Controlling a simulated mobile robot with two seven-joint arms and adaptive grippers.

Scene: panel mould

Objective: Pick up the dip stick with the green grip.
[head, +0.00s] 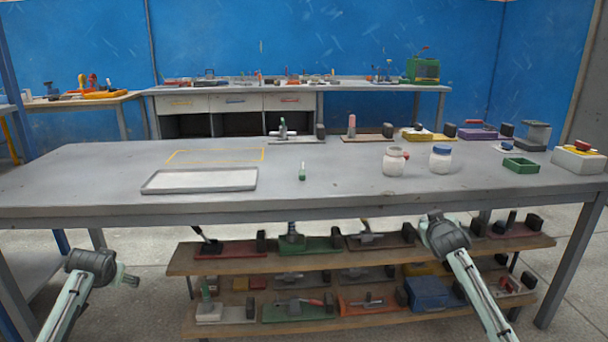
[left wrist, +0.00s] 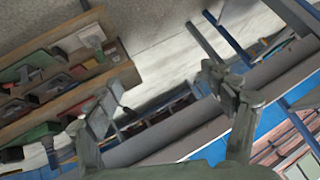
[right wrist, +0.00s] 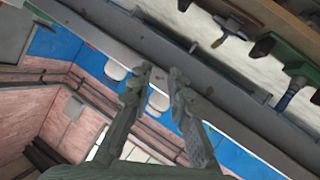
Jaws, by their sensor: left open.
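The dip stick (head: 302,172) stands out in the head view as a small upright piece with a green grip and a pale top, on the grey table right of the tray. Its lower end is too small to make out. My left gripper (head: 130,280) is low in front of the table's left part, well away from it; in the left wrist view its fingers (left wrist: 160,80) are wide apart and empty. My right gripper (head: 432,216) is at the table's front edge, right of the stick; in the right wrist view its fingers (right wrist: 160,72) are a little apart with nothing between them.
A shallow grey tray (head: 200,191) and a yellow outline (head: 215,162) lie on the left of the table (head: 330,195). Two white jars (head: 395,163) (head: 440,160) and a green box (head: 520,165) stand right. A loaded shelf (head: 180,265) is below. The table around the stick is clear.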

